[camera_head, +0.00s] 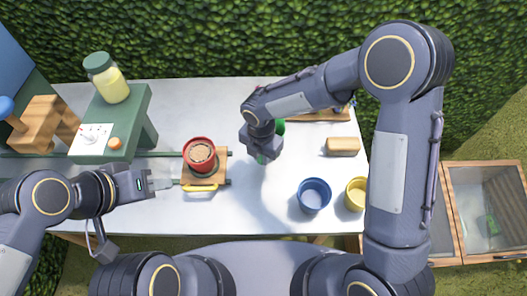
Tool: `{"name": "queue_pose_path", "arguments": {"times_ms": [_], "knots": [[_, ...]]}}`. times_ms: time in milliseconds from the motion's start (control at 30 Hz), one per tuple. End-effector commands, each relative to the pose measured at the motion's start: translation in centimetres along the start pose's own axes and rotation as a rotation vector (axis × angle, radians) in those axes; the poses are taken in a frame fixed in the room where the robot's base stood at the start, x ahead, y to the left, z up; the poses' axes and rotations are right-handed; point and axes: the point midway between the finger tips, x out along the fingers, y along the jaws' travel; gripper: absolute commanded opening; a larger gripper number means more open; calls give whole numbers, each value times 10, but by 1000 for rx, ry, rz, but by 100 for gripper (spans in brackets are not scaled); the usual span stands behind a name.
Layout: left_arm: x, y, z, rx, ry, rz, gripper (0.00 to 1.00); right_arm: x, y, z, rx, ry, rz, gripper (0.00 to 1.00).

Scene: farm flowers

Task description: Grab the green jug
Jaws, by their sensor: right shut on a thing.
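The green jug (281,127) is mostly hidden behind my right gripper, with only small green parts showing beside and below it. My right gripper (263,155) points down over the middle of the white table and is shut on the jug. How the fingers sit on it is hidden. My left gripper (163,184) is at the front left, just left of the wooden board with the red pot, and points right. Its fingers are too small to tell whether they are open, and nothing shows held in it.
A red pot (199,149) stands on a wooden board (219,170) with a yellow handle. A blue cup (314,195) and a yellow cup (355,194) stand at the front right. A wooden block (343,147) lies behind them. A green stand (147,105) holds a jar (112,86).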

Motion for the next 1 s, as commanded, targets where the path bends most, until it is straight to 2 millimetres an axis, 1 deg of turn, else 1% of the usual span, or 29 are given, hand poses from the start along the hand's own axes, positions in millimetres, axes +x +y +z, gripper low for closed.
{"name": "queue_pose_path", "arguments": {"times_ms": [267, 467, 1000], "knots": [[0, 0, 0, 0, 0, 0, 30, -12, 1, 0, 0, 0, 2, 0], [1, 0, 0, 0, 0, 0, 30, -31, 0, 0, 0, -1, 3, 0], [8, -4, 4, 0, 0, 0, 30, -88, -38, -30, 0, -1, 4, 0]]}}
